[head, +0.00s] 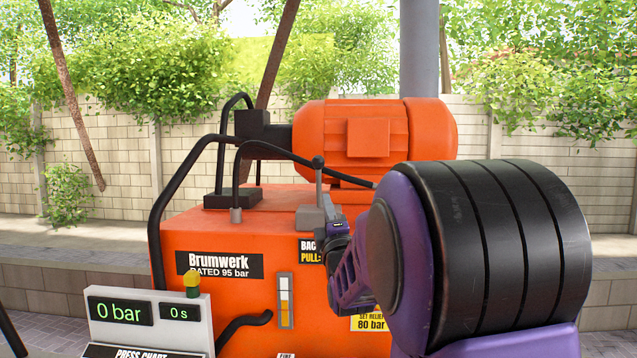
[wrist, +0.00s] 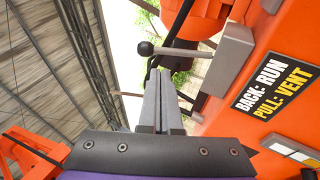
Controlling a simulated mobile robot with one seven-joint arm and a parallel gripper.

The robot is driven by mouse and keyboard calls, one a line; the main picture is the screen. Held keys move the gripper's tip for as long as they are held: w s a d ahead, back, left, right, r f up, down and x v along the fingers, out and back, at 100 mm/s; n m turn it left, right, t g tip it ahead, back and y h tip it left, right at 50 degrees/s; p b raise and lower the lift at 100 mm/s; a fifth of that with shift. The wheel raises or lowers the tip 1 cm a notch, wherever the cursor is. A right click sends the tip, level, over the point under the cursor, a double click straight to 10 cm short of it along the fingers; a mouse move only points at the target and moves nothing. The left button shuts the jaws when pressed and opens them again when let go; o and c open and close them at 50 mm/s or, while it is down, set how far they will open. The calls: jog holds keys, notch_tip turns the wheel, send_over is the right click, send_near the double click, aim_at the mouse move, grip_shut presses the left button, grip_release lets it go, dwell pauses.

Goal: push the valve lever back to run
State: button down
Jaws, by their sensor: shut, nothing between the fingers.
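The valve lever (head: 319,184) is a thin rod with a dark ball knob, standing about upright on a grey valve block (head: 308,218) on top of the orange power unit. In the wrist view the lever's knob (wrist: 145,48) lies just beyond my fingertips, and its rod runs right to the grey block (wrist: 222,58). My gripper (wrist: 160,72) is shut and empty, its two grey fingers together and pointing toward the lever. In the head view my purple gripper is close to the block, and my arm hides part of the unit. I cannot tell whether the fingers touch the lever.
A label (wrist: 275,88) reads "BACK: RUN, PULL: VENT". The orange motor (head: 380,138) and black hoses (head: 190,165) are around the lever. A display panel (head: 145,320) at lower left reads 0 bar and 0 s.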

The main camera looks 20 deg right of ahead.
aim_at(319, 174)
jog(key=x, duration=0.9)
jog(key=shift+w+d+r, duration=0.1)
jog(key=shift+w+r, duration=0.05)
jog(key=shift+w, duration=0.15)
jog(key=shift+r, duration=0.1)
